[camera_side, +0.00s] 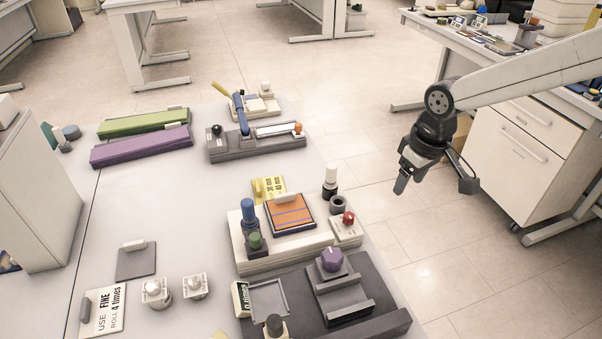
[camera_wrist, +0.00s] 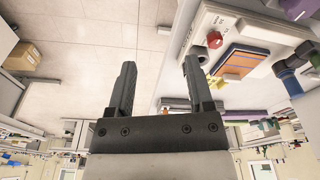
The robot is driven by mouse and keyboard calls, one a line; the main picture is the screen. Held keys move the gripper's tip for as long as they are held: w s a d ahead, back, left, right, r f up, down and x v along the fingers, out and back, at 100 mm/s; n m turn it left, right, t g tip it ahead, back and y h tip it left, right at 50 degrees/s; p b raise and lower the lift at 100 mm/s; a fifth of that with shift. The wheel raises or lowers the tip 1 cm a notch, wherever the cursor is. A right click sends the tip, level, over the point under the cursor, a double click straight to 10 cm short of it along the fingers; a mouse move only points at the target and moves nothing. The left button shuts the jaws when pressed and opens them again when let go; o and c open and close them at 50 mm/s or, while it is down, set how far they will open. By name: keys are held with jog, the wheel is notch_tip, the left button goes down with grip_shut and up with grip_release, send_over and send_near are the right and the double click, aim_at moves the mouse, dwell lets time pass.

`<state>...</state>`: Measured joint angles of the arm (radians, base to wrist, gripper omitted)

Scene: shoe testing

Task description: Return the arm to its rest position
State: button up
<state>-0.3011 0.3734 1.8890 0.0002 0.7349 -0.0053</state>
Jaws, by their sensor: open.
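My gripper (camera_side: 436,178) hangs at the end of my arm on the right of the side view, out past the table's right edge and above the tiled floor. Its two fingers are spread apart with nothing between them. In the wrist view the gripper (camera_wrist: 158,75) shows both dark fingers apart, with floor and the table's edge behind them. It touches nothing that I can see.
The work table (camera_side: 180,230) holds a white device with an orange-topped block (camera_side: 290,214), a dark device with a purple knob (camera_side: 332,260), a grey device (camera_side: 255,140) and green and purple bars (camera_side: 140,147). A white drawer cabinet (camera_side: 520,150) stands behind my gripper.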

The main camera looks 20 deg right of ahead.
jog(key=s+d+f+m+t, duration=0.1)
jog(key=s+d+f+m, duration=0.2)
jog(key=s+d, duration=1)
jog(key=shift+s+d+f+m, duration=0.25)
jog(key=shift+s+f, duration=0.25)
jog(key=shift+s, duration=0.45)
